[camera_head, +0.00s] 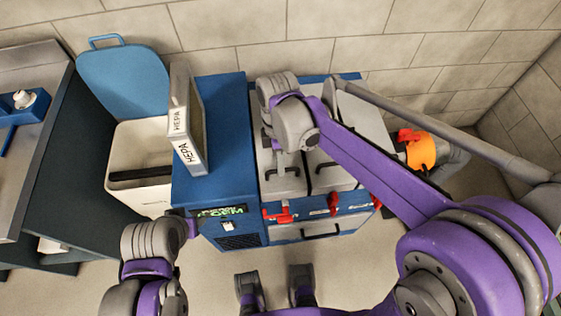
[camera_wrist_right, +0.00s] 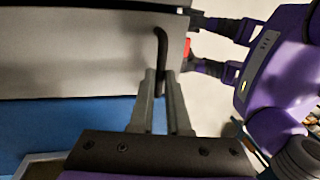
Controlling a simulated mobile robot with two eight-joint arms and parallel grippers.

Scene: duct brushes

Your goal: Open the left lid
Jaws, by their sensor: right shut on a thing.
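The left lid (camera_head: 278,189) is a grey panel on top of the blue machine and looks shut. It has a dark bar handle (camera_head: 283,173). In the right wrist view the lid (camera_wrist_right: 75,60) fills the upper left, and its bent dark handle (camera_wrist_right: 161,45) runs down between my fingers. My right gripper (camera_wrist_right: 160,78) is shut on this handle. In the head view the right gripper (camera_head: 267,143) is over the left lid, partly hidden by its own wrist. My left gripper (camera_head: 191,227) is low in front of the blue cabinet, and its fingers are too unclear to read.
The right lid (camera_head: 335,176) lies beside the left one. Red latches (camera_head: 280,215) line the machine's front edge. A HEPA filter box (camera_head: 187,120) stands on the blue cabinet (camera_head: 222,120) to the left. A white bin (camera_head: 130,145) with a raised blue lid (camera_head: 123,80) is further left.

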